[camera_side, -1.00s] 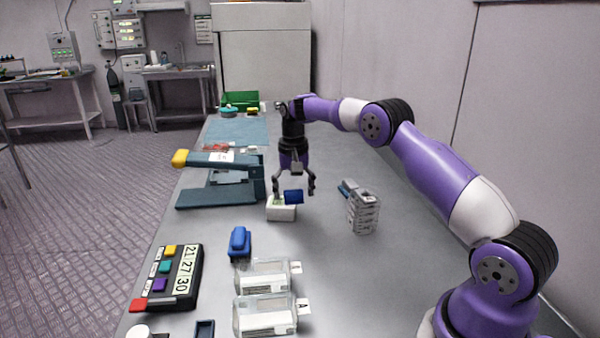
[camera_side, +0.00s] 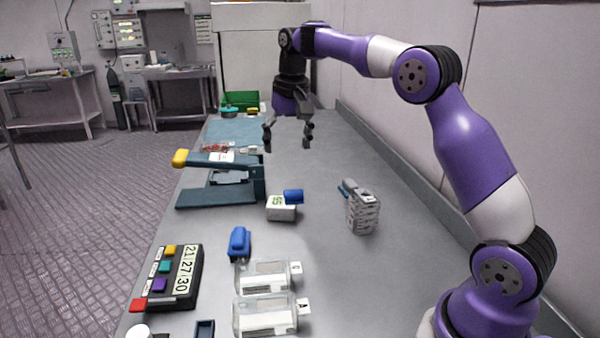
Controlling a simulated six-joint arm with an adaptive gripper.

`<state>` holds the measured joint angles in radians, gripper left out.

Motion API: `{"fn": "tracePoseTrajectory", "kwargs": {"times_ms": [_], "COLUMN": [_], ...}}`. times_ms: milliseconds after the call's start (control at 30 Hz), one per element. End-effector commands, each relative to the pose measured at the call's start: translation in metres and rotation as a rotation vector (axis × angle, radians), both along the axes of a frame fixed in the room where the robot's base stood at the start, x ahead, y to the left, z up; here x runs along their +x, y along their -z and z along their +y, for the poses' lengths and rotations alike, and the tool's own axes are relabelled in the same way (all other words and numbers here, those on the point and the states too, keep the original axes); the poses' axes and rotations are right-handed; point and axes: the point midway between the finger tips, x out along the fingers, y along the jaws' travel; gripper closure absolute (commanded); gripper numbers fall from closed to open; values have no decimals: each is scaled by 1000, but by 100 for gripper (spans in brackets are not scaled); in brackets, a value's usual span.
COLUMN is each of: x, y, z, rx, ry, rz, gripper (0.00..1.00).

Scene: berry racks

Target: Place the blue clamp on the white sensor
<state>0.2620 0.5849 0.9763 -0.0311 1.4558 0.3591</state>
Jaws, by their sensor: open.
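The white sensor (camera_side: 281,212) is a small white box with a green display on top, standing on the grey bench near the middle. A blue clamp (camera_side: 293,196) sits at the right side of the sensor's top, overlapping its upper right edge in this view. Another blue clamp-like piece (camera_side: 239,242) lies on the bench nearer the camera, to the left. My gripper (camera_side: 287,146) is open and empty, pointing down, well above and behind the sensor. It touches nothing.
A press with a yellow-tipped lever (camera_side: 217,160) stands left of the sensor. A stack of clear racks (camera_side: 363,213) stands to the right. Clear containers (camera_side: 266,314) and a timer with coloured buttons (camera_side: 184,275) are in front. The bench between sensor and racks is free.

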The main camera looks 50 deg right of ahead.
Motion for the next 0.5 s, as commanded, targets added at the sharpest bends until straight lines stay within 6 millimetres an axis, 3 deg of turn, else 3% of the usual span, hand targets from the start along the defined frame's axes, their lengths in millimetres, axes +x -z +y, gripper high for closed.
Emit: {"fn": "tracePoseTrajectory", "kwargs": {"times_ms": [33, 100, 233, 367, 500], "x": [-15, -35, -82, -133, -175], "y": [-17, -30, -40, -31, -9], "z": [15, 33, 62, 85, 99], "rx": [-11, -28, -60, -94, -126], "ry": [-52, -124, -256, -382, -490], "rz": [-35, -78, -158, -236, -305], "gripper": [16, 16, 16, 16, 16]}}
